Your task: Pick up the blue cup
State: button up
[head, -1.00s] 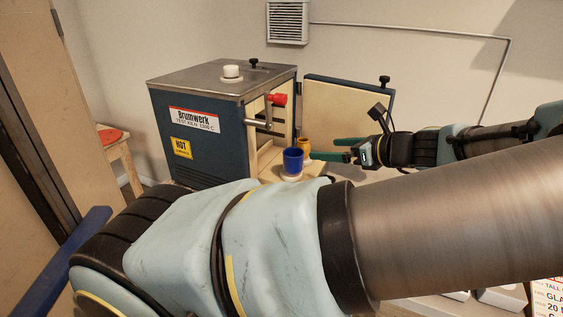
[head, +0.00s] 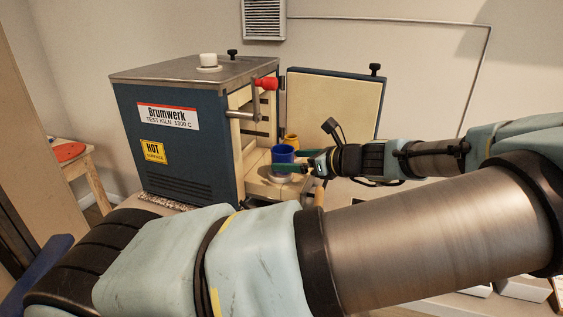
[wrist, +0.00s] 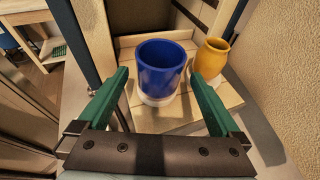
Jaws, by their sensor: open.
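The blue cup (head: 283,154) stands upright on a pale round stand at the kiln's open front. In the wrist view the blue cup (wrist: 161,68) sits on the white stand (wrist: 157,99), between and just beyond the fingertips. My gripper (head: 290,166) is open and empty, reaching in from the right. Its two green fingers show in the wrist view (wrist: 158,80), one on each side of the cup, with visible space on both sides. In the head view the cup's lower part is partly hidden by a finger.
A yellow vase (wrist: 212,59) stands close right of the cup, near the right finger; it also shows in the head view (head: 292,141). The blue kiln (head: 180,145) rises at the left, its door (head: 335,103) open behind. A red-knobbed handle (head: 268,83) projects above the cup.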

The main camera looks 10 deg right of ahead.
aim_at(275, 159)
jog(key=p+x, duration=0.1)
jog(key=x, duration=0.2)
jog(key=p+x, duration=0.1)
jog(key=x, duration=0.1)
jog(key=shift+w+a+r, duration=0.1)
jog(key=shift+w+a, duration=0.2)
jog(key=shift+w+a+f, duration=0.2)
jog(key=shift+w+f, duration=0.1)
jog(key=c, duration=1.4)
